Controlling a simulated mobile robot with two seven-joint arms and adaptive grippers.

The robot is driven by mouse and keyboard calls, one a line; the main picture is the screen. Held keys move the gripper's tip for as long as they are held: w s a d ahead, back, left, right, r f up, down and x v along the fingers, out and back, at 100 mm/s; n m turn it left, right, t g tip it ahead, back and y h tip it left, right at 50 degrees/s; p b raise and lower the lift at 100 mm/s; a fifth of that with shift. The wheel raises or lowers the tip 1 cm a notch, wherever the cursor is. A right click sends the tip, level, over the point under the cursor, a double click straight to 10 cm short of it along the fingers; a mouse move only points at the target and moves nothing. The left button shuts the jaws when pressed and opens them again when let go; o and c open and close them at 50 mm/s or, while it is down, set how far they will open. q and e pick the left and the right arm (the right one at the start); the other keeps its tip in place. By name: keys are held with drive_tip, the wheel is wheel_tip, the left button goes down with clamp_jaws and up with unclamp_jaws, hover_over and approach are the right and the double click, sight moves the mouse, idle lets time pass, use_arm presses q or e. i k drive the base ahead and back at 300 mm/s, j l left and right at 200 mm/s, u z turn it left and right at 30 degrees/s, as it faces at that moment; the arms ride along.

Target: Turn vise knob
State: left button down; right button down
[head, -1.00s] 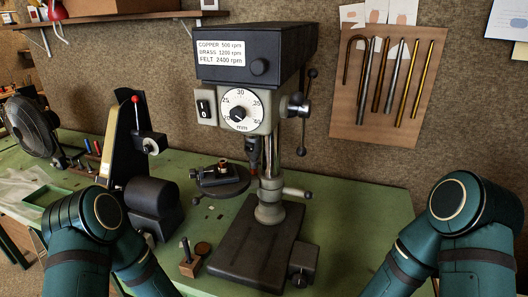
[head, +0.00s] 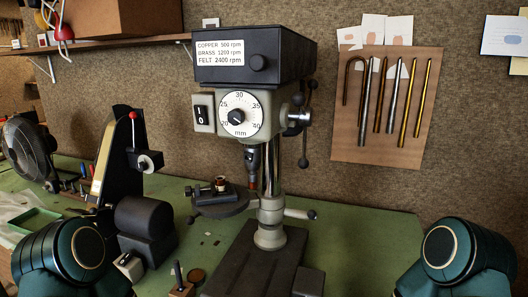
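A drill press with a dark head (head: 255,65) and a round dial (head: 238,115) stands on the green bench. I cannot clearly make out the vise knob; a small dark end shows at the vise's left side. Both my teal arms show only at the lower left and lower right corners. Neither gripper is in the picture, and both arms are apart from the press.
A belt sander (head: 125,185) with a red-tipped lever stands left of the press, and a fan (head: 30,150) is further left. A handle with a dark end (head: 300,214) sticks out right of the press column. The green bench (head: 370,235) is clear on the right.

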sight(189, 190)
drive_tip(key=j, duration=0.7)
drive_tip(key=j+z, duration=0.1)
drive_tip(key=j, duration=0.65)
drive_tip(key=k, duration=0.05)
